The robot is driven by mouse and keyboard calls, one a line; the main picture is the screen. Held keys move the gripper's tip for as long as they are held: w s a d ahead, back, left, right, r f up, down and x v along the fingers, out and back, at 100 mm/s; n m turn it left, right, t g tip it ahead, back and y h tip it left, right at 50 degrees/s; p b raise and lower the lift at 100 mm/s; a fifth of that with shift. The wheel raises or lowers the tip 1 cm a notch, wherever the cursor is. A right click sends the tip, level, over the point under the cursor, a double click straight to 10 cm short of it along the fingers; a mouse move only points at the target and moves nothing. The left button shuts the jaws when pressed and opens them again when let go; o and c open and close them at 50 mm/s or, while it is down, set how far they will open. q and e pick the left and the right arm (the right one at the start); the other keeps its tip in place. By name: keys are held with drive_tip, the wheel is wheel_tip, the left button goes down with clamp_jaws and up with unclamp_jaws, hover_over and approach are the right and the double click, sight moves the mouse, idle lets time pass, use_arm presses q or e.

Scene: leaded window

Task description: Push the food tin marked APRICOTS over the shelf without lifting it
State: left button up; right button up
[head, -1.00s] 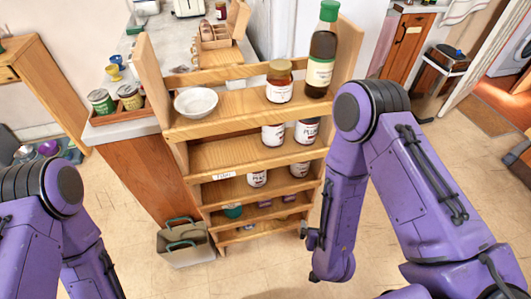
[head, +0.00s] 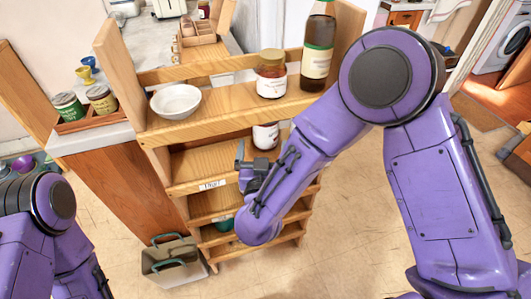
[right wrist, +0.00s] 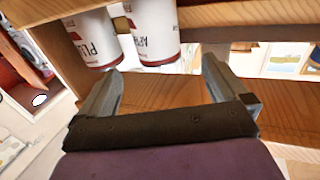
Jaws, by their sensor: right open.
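The APRICOTS tin (head: 265,136) is white with a dark red band and stands upright on the second shelf. In the right wrist view its label (right wrist: 150,35) shows only the letters "APR". Beside it stands a similar tin (right wrist: 90,40) marked "PLU"; my right arm mostly hides it in the head view. My right gripper (head: 246,163) is at the shelf front, left of and lower than the APRICOTS tin. In the right wrist view its fingers (right wrist: 160,85) are spread with nothing between them, and the tins appear beyond them. My left gripper is out of view.
The top shelf board holds a white bowl (head: 176,101), an amber jar (head: 271,74) and a tall bottle (head: 318,45). A label card (head: 212,184) is on the shelf edge below. The second shelf is bare left of the tin. A grey-green caddy (head: 175,262) stands on the floor.

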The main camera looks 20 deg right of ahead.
sight(274, 129)
drive_tip(key=x, duration=0.4)
drive_tip(key=p+x, duration=0.1)
drive_tip(key=x, duration=0.4)
drive_tip(key=shift+d+f, duration=0.1)
drive_tip(key=shift+d, duration=0.15)
drive_tip(key=c, duration=1.4)
drive_tip(key=shift+s+d+p, duration=0.3)
drive_tip(key=shift+s+d, duration=0.3)
drive_tip(key=shift+d, duration=0.1)
drive_tip(key=shift+s+d, duration=0.2)
drive_tip(key=shift+s, duration=0.15)
